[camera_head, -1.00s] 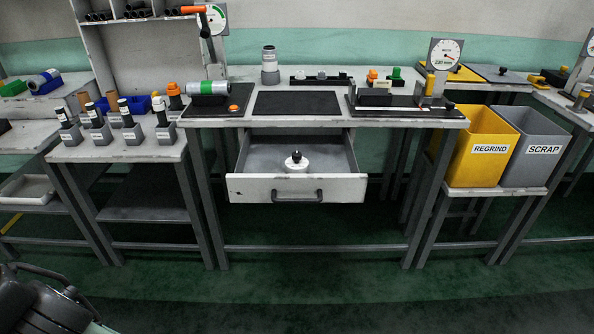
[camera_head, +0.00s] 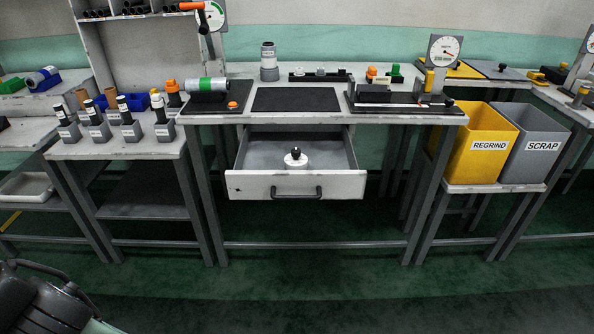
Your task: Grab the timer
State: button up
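A small round white object with a black knob on top (camera_head: 295,158) looks like the timer. It sits upright inside the open drawer (camera_head: 297,187) under the middle bench, near the drawer's front panel and about midway across. Nothing covers it. My gripper's fingers do not show in this view. Only a dark part of my own body shows in the lower left corner, well apart from the drawer.
The drawer sticks out below the bench top (camera_head: 240,117). A dial gauge (camera_head: 445,49) stands on the bench. A side table with several upright holders (camera_head: 97,133) is at left. A yellow REGRIND bin (camera_head: 485,146) and grey SCRAP bin (camera_head: 540,147) stand at right. The front floor is clear.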

aim_at(302, 163)
jog(key=u, duration=0.6)
jog(key=l+u, duration=0.85)
jog(key=l, duration=0.75)
jog(key=k+l+u, duration=0.15)
jog(key=l, duration=0.8)
jog(key=k+l+u, duration=0.15)
jog(key=l, duration=0.3)
jog(key=i, duration=0.5)
